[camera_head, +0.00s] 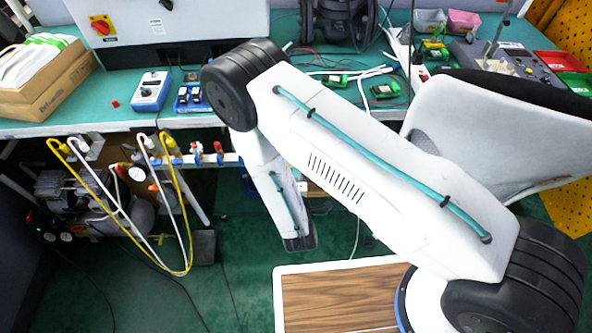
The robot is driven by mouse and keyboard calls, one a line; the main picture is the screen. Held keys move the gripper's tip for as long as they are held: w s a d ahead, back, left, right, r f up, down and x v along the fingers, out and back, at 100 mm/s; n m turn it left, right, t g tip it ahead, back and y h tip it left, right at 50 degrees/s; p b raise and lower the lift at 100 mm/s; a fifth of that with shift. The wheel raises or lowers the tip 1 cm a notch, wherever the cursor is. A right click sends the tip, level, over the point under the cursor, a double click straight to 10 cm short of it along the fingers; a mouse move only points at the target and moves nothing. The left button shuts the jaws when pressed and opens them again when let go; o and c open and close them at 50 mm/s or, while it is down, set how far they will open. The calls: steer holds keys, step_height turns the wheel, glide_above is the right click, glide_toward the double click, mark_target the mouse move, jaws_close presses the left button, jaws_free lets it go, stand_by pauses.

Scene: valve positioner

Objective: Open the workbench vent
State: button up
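Under the front edge of the workbench (110,125) runs a pipe row with small valves. One has a red and white handle (197,150), and another with red (218,150) stands just right of it. A blue fitting (176,160) sits to their left. I cannot tell which of these is the vent, or whether it is open or closed. My arm reaches from the lower right to an elbow over the bench, and its forearm hangs down in front of the bench, right of the valves. No gripper fingers can be made out at its dark lower end.
Yellow and white hoses (185,235) loop below the pipe row, beside a compressor (65,195). A cardboard box (45,90), a blue control box (151,90) and wires lie on the bench. A chair (480,125) stands right. Green floor is open below the valves.

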steer(key=s, duration=0.7)
steer(key=shift+s, duration=0.35)
steer(key=shift+a, duration=0.15)
